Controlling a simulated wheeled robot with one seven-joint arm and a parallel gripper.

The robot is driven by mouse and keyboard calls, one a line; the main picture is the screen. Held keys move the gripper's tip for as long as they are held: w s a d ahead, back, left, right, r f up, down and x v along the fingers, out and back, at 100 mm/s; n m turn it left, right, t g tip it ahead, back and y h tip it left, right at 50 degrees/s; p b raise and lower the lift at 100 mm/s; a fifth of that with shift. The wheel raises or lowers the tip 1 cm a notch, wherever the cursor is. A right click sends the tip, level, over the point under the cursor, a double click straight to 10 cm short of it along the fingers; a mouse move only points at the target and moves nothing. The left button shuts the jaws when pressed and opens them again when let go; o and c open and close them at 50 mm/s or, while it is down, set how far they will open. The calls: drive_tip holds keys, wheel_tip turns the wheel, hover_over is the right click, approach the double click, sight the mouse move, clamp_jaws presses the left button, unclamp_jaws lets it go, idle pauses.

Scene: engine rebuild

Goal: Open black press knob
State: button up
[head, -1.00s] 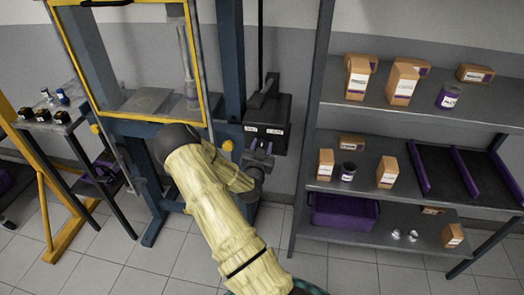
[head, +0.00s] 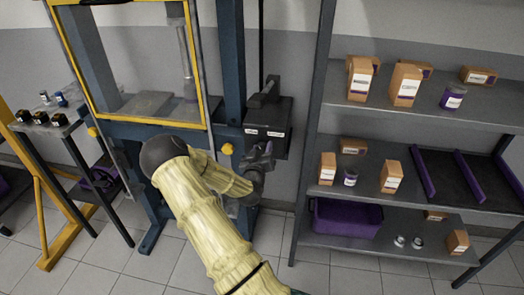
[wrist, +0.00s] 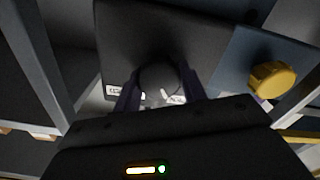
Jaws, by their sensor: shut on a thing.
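The black press knob (wrist: 158,78) is a round dark knob on the face of a black control box. In the wrist view it sits between the two fingers of my gripper (wrist: 160,92), which is shut on it. The black control box (head: 270,116) hangs at the right side of the blue press frame, with two white labels on its lower front. In the head view my gripper (head: 264,154) is at the box's lower front edge, and the knob is hidden there. I cannot tell how far the knob is turned.
A yellow knob (wrist: 271,79) on the blue press frame (head: 232,70) is just beside my gripper; it also shows in the head view (head: 227,149). A shelf rack (head: 420,122) with boxes and cans stands close on the right. A small side table (head: 62,131) is at left.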

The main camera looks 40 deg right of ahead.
drive_tip(key=shift+f, duration=0.1)
drive_tip(key=o, duration=1)
drive_tip(key=shift+c, duration=0.2)
drive_tip(key=shift+s+a, duration=0.1)
drive_tip(key=shift+a, duration=0.05)
drive_tip(key=p+v, duration=0.3)
drive_tip(key=v, duration=1.4)
drive_tip(key=shift+s, duration=0.1)
